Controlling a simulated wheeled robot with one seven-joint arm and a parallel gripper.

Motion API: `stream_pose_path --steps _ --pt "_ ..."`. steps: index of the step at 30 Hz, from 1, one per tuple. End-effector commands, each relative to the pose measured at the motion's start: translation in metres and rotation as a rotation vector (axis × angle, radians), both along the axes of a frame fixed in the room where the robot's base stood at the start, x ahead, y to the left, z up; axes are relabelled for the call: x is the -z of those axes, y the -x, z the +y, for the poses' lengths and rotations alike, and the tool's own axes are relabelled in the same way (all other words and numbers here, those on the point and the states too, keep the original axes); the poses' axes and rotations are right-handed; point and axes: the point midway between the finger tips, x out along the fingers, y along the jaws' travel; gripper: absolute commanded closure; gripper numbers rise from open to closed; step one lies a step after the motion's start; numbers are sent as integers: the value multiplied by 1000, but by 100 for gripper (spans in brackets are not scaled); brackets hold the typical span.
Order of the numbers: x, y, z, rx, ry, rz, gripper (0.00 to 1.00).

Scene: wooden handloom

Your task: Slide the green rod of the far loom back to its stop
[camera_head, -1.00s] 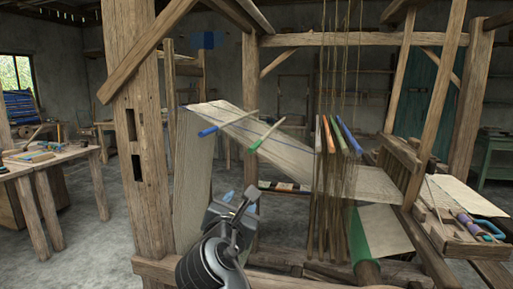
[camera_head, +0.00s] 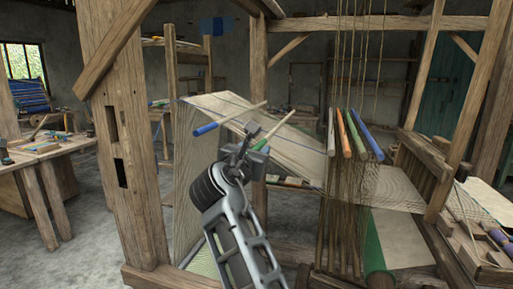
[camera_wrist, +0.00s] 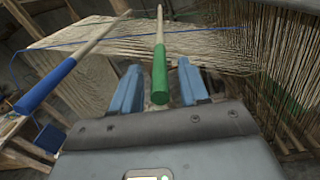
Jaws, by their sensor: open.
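A wooden rod with a green end (camera_wrist: 160,74) lies across the pale threads of the loom. Its bare wooden length (camera_head: 280,124) shows in the head view, with the end partly covered by my gripper. My gripper (camera_wrist: 157,88) is open, with one blue-grey finger on each side of the green end and small gaps showing. In the head view my gripper (camera_head: 246,149) is at the rod's near end. A blue-ended rod (camera_head: 206,129) lies to its left, also seen in the wrist view (camera_wrist: 45,86). The rod's stop cannot be made out.
A thick wooden post (camera_head: 125,140) stands left of my arm. A workbench (camera_head: 45,155) is farther left. Pale threads (camera_head: 230,103) stretch behind the rods.

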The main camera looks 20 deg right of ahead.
Motion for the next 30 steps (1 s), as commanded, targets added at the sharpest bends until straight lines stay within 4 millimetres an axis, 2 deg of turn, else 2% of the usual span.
stream_pose_path --steps 6,14,27,30 --pt "0 -12 -9 0 1 1 56" --pt "0 -12 -9 -1 0 0 57" --pt "0 -12 -9 -1 0 0 99" --pt "0 -12 -9 -1 0 0 100"
